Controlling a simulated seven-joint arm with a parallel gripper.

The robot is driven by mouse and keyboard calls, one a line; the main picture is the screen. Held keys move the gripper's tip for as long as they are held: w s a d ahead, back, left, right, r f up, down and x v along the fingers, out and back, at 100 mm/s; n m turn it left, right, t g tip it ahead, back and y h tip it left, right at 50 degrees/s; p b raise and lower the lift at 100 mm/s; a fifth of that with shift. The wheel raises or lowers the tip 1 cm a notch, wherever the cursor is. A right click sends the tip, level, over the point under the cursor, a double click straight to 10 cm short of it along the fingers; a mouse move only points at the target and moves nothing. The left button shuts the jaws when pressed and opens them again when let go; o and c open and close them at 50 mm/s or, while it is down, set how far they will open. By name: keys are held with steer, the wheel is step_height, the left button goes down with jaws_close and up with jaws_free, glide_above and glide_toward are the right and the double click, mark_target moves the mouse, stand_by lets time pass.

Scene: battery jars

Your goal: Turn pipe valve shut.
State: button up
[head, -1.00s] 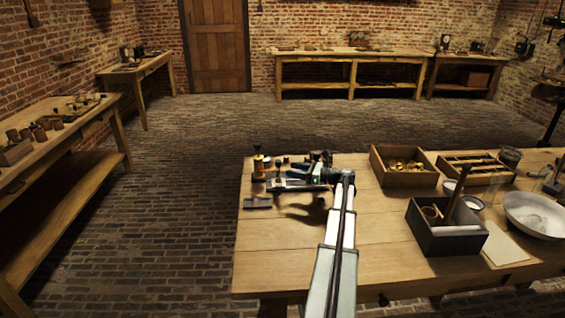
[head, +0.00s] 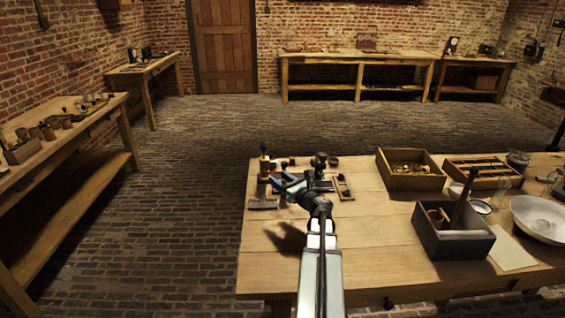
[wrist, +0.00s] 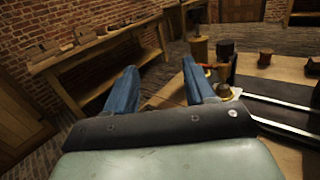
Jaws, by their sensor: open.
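My gripper (head: 278,182) is over the far left part of the wooden table, with blue fingers. In the wrist view my gripper (wrist: 161,84) has its two fingers wide apart, with nothing between them. A brass upright with a dark top (head: 264,162) stands at the table's far left corner; it also shows in the wrist view (wrist: 199,48), beyond the right finger. A small red and brass part (wrist: 207,67), perhaps the valve handle, shows just beyond that fingertip. I cannot tell whether they touch, nor how the valve is set.
A dark upright fitting (head: 320,162) and a small framed piece (head: 343,188) stand right of my gripper. A flat dark piece (head: 264,204) lies in front. An open wooden box (head: 412,183) and a dark box (head: 425,235) are further right. The table's front left is clear.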

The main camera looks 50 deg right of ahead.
mark_target(284, 166)
steer(key=s+d+f+m+g+h, duration=0.1)
steer(key=s+d+m+g+h, duration=0.15)
steer(key=d+h, duration=0.35)
steer(key=x, duration=1.4)
steer(key=shift+a+m, duration=0.15)
steer(key=shift+m, duration=0.3)
steer(key=shift+w, duration=0.1)
steer(key=shift+c, duration=0.2)
steer(key=c, duration=0.9)
